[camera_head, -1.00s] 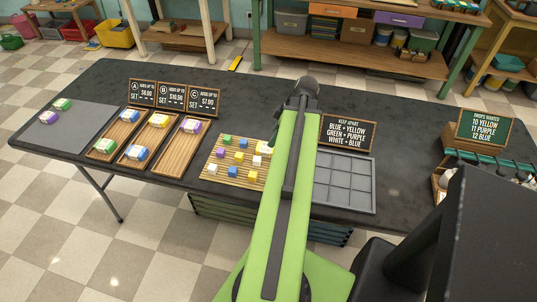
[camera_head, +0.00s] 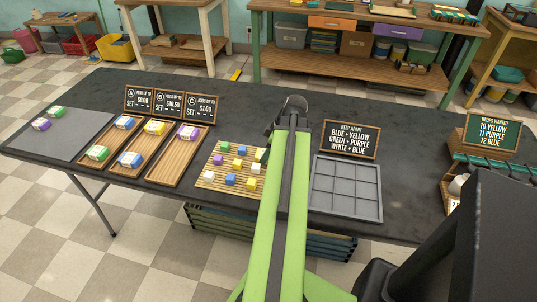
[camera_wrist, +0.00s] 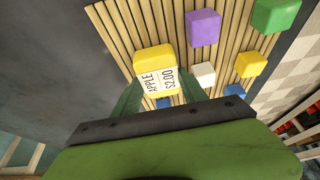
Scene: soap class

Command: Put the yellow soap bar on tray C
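In the wrist view a yellow soap bar (camera_wrist: 155,68) with a white label reading "$2.00 APPLE" sits between the green fingertips of my gripper (camera_wrist: 160,87). Both fingers appear to touch its sides, so the gripper looks shut on it. A slatted wooden rack with small soap cubes shows behind the bar. In the head view my arm hides the bar and most of the gripper. Tray C (camera_head: 178,158), a slatted wooden tray under sign C, lies left of the gripper.
The rack (camera_head: 208,183) lies between tray C and my arm. Trays A (camera_head: 110,139) and B (camera_head: 141,147) hold soap bars. Price signs (camera_head: 202,107) stand behind the trays. A grey compartment tray (camera_head: 346,190) and a "keep apart" sign (camera_head: 350,139) are right of my arm.

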